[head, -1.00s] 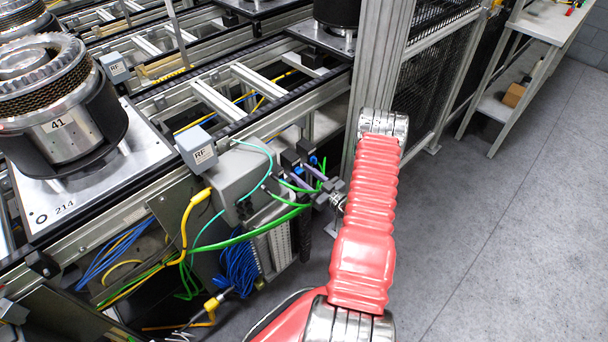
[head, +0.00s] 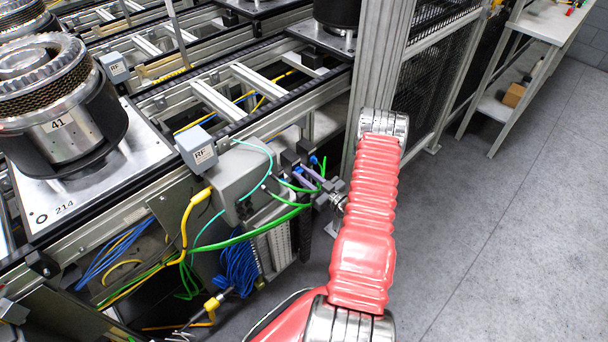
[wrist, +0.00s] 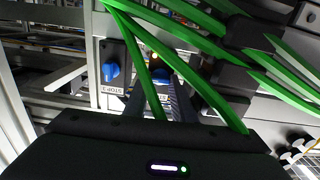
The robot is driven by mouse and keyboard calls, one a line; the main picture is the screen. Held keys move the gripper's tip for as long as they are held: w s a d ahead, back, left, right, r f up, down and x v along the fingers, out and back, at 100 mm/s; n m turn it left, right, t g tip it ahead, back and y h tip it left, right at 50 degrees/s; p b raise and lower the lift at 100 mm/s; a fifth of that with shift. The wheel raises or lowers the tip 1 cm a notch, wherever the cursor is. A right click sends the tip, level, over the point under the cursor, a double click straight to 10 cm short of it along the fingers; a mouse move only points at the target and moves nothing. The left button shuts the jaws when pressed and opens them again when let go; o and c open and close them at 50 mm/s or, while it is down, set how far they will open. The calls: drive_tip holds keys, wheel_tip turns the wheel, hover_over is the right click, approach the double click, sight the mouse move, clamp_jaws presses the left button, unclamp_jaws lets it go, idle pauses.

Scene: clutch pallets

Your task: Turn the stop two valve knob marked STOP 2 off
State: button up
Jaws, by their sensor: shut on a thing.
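In the wrist view my gripper (wrist: 158,90) is shut on a blue valve knob (wrist: 158,70), which shows between the fingers, partly behind green hoses. A second blue knob (wrist: 110,66) stands to its left on a grey valve body, clear of the fingers. Below that one is a small label (wrist: 110,89) with STOP lettering; its number is hard to read. The held knob's own label is hidden. In the head view my gripper (head: 332,193) is at the valves beside the conveyor, and a blue knob (head: 313,160) shows just above it.
Green hoses (wrist: 148,65) cross close in front of the fingers. A grey box (head: 240,182) and yellow cable (head: 188,225) lie left of the valves. A frame post (head: 375,70) and mesh guard stand behind my arm. The floor (head: 480,230) at right is clear.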

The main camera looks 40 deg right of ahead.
drive_tip(key=shift+n, duration=0.3)
drive_tip(key=n, duration=0.8)
drive_tip(key=shift+a+f, duration=0.1)
drive_tip(key=shift+a, duration=0.05)
drive_tip(key=n, duration=0.9)
drive_tip(key=shift+a+f, duration=0.2)
drive_tip(key=shift+f, duration=0.05)
drive_tip(key=shift+s, duration=0.1)
drive_tip(key=o, duration=1.1)
drive_tip(key=shift+d+r, duration=0.1)
drive_tip(key=shift+c, duration=0.2)
